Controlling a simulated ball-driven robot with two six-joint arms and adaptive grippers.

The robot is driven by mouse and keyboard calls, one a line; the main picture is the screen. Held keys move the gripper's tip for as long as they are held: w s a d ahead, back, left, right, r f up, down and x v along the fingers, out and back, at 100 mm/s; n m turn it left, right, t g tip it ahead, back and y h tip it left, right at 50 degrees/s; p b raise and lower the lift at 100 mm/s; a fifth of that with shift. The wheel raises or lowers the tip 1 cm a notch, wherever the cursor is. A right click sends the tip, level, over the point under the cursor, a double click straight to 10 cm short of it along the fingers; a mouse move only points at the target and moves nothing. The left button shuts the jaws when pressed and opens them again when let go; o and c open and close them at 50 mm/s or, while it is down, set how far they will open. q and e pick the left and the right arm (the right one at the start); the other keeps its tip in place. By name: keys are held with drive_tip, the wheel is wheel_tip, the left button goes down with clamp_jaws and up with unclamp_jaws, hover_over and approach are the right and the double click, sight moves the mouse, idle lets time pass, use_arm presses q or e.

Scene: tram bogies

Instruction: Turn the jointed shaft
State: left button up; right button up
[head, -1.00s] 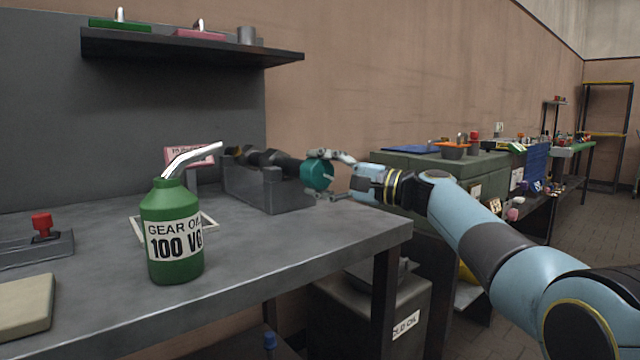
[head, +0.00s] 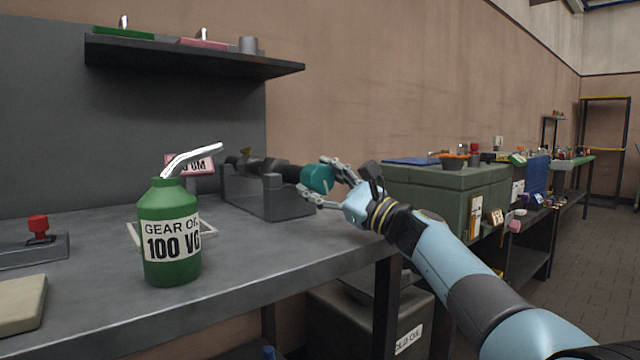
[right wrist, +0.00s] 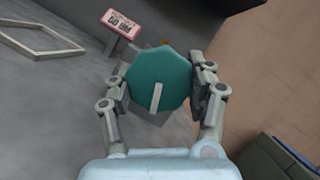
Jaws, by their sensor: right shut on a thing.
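The jointed shaft (head: 262,166) is dark and lies in a grey cradle (head: 258,198) on the bench, with a teal end piece (head: 317,179) at its right end. My right gripper (head: 318,182) is shut on the teal end, one finger above and one below it. In the right wrist view the teal end (right wrist: 159,80) shows a faceted face with a pale bar mark, between the two fingers (right wrist: 158,92). The rest of the shaft is mostly hidden there. My left gripper is not in view.
A green gear oil bottle (head: 171,232) with a bent spout stands at the front of the bench (head: 270,262). A pink sign (head: 190,163) stands behind it. A red-knobbed block (head: 38,236) is at the left. A green cabinet (head: 450,196) stands close on the right.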

drive_tip(key=shift+f+m, duration=0.2)
drive_tip(key=shift+m, duration=0.3)
drive_tip(key=o, duration=1.2)
drive_tip(key=shift+r, duration=0.1)
drive_tip(key=shift+d, duration=0.1)
drive_tip(key=s+d, duration=0.8)
drive_tip(key=d, duration=0.1)
drive_tip(key=shift+s+d+f, duration=0.2)
drive_tip(key=shift+s+d, duration=0.1)
drive_tip(key=shift+s, duration=0.1)
